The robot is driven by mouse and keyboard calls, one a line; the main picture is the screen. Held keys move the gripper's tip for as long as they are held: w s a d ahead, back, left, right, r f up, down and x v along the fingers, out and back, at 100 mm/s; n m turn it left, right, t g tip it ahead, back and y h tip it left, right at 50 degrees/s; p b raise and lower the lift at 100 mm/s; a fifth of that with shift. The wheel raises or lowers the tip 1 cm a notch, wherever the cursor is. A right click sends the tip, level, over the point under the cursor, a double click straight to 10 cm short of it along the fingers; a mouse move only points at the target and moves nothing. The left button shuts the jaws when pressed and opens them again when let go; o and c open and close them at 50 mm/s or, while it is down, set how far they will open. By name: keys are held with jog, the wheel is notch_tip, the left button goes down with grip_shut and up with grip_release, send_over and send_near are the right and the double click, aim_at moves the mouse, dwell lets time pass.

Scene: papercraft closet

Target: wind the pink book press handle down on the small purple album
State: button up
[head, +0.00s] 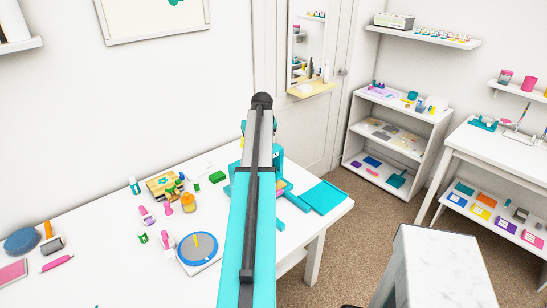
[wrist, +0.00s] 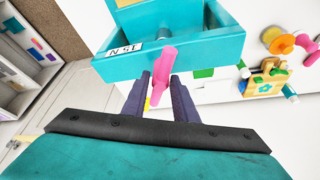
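The teal book press (wrist: 180,48) fills the upper middle of the wrist view, with a white label on its face. Its pink handle (wrist: 163,65) sticks out toward the camera. In the head view, my arm covers most of the press (head: 277,160) and all of the handle. I cannot make out the small purple album in either view.
Left of the press on the white table (head: 110,240) are a green block (head: 217,177), a yellow box (head: 163,186), and a blue round turntable (head: 198,247). A teal mat (head: 324,197) lies at the table's right end. Shelves (head: 398,130) stand beyond, with carpet floor between.

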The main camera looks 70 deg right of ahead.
jog(key=shift+r+p, duration=1.15)
jog(key=shift+r, duration=1.5)
jog(key=o, duration=0.3)
jog(key=shift+r, duration=0.1)
jog(key=p+v, duration=0.2)
jog(key=v, duration=0.4)
jog(key=shift+p, duration=0.4)
